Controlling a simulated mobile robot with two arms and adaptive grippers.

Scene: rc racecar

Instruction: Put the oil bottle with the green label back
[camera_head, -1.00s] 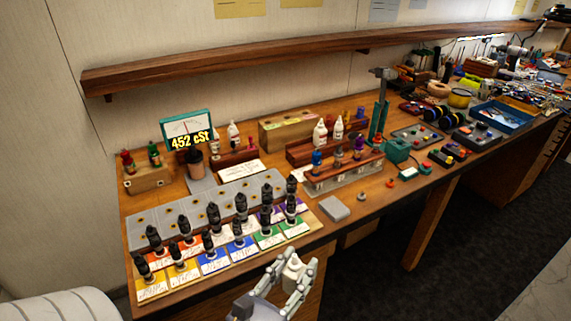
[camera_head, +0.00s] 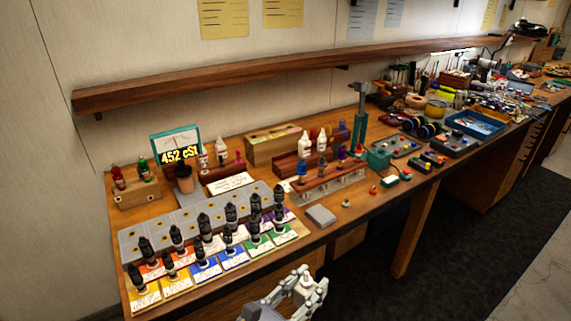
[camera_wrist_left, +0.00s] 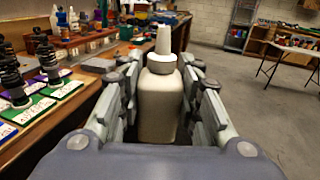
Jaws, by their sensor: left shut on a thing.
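My left gripper (camera_head: 308,287) is shut on a white bottle (camera_head: 307,281) with a narrow nozzle tip. It holds the bottle upright, in front of the bench's front edge and over the floor. The left wrist view shows the bottle (camera_wrist_left: 160,105) between the fingers; no label shows on the side in view. A dark red wooden rack (camera_head: 287,166) on the bench holds white bottles (camera_head: 304,145). Another small wooden rack (camera_head: 226,183) beside the meter also holds a white bottle (camera_head: 221,153). My right gripper is not in view.
A board of coloured cards (camera_head: 146,299) carries several black-capped shock parts near the front edge. A clear stand (camera_head: 330,184) with coloured-topped items and a small grey box (camera_head: 321,216) stand right of it. The meter (camera_head: 176,146) reads 452 cSt. A wall shelf (camera_head: 215,80) runs above.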

